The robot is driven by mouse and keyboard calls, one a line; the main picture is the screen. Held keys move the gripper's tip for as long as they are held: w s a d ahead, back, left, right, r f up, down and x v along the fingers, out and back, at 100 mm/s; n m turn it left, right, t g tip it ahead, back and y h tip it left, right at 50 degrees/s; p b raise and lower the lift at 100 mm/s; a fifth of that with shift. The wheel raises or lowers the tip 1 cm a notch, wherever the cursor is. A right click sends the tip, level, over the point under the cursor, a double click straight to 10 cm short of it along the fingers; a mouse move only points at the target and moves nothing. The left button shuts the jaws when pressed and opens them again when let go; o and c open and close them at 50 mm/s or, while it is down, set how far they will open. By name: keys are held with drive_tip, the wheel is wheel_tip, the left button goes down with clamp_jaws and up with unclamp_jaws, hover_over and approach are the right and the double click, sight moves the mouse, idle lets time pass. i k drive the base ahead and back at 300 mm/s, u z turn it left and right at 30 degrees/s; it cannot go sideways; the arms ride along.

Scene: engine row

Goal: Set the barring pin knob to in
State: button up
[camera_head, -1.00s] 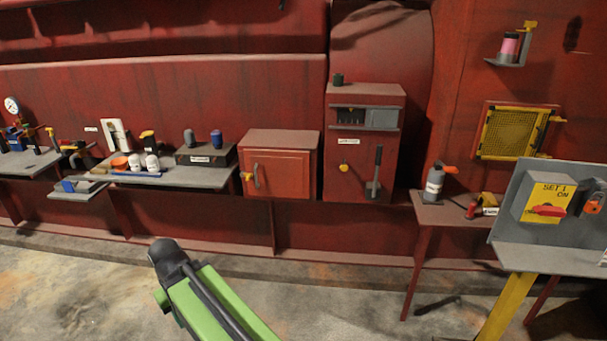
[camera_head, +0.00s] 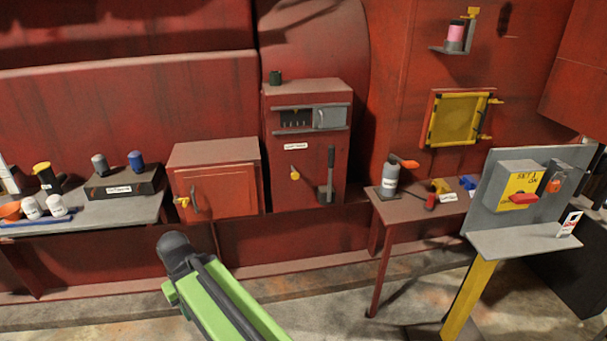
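A tall red cabinet (camera_head: 272,199) stands against the red wall near the middle of the view. On its front is a small yellow knob (camera_head: 294,174), below a white label (camera_head: 296,146) too small to read. This is likely the barring pin knob, but I cannot tell its setting. A grey lever with a dark grip (camera_head: 330,176) stands upright just right of the knob. My green arm with a dark rounded end reaches up from the bottom, in front of and below the cabinet, apart from it. My gripper's fingers do not show.
A lower red cabinet (camera_head: 226,189) stands to the left, beside a shelf (camera_head: 115,212) with bottles. Open floor lies in front.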

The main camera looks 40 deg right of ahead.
sight(295, 176)
drive_tip(key=u, duration=0.05)
drive_tip(key=i, duration=0.8)
drive_tip(key=u, duration=0.9)
drive_tip(key=k, duration=0.85)
drive_tip(key=z, duration=0.15)
drive_tip(key=i, duration=0.95)
drive_tip(key=u, duration=0.1)
